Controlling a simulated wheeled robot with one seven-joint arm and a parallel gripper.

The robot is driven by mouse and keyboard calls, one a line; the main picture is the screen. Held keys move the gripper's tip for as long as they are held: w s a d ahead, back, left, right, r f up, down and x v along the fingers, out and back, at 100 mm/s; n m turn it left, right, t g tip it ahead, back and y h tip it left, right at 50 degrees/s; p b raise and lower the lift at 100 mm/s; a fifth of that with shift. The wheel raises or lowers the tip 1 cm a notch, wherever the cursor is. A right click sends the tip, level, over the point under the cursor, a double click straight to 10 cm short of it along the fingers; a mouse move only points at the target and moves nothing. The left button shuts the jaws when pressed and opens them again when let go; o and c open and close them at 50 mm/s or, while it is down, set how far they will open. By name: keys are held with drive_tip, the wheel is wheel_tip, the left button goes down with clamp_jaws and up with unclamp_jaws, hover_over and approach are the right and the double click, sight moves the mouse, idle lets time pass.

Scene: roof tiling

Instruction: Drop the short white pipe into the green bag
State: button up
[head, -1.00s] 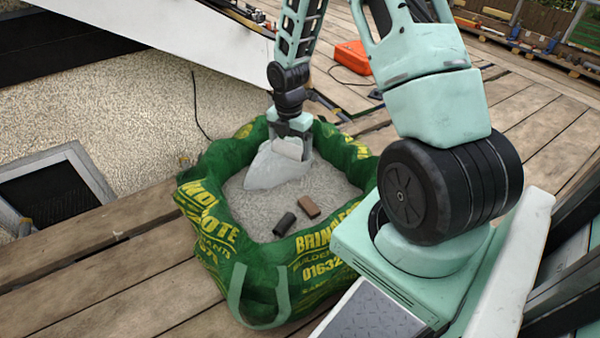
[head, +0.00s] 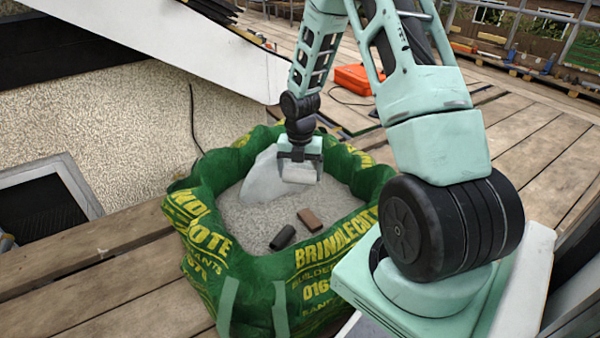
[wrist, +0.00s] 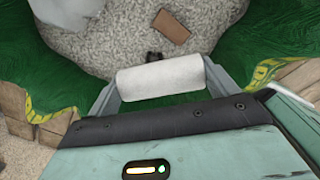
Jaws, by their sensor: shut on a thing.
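The short white pipe (wrist: 160,79) is held crosswise between the fingers of my gripper (wrist: 158,90) in the wrist view. In the head view the pipe (head: 299,173) shows at the lower end of my gripper (head: 299,168). The gripper is shut on it and hangs over the far part of the green bag (head: 245,275). The bag stands open with yellow lettering on its sides and grey gravel-like fill inside. How high the pipe is above the fill is hard to tell.
In the bag lie a dark cylinder (head: 283,237), a brown block (head: 309,218) and a large pale piece (head: 268,182) at the back. Wooden decking (head: 110,285) surrounds the bag. An orange case (head: 352,78) lies behind it. A rough wall (head: 110,110) stands at left.

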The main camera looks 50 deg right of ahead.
sight(299, 170)
drive_tip(key=shift+f+b, duration=1.15)
drive_tip(key=shift+f, duration=0.2)
drive_tip(key=shift+r, duration=0.1)
drive_tip(key=o, duration=0.8)
wheel_tip(299, 170, up, 17)
drive_tip(key=p, duration=0.8)
drive_tip(key=shift+r+p, duration=0.2)
drive_tip(key=shift+p, duration=0.2)
drive_tip(key=shift+a, duration=0.15)
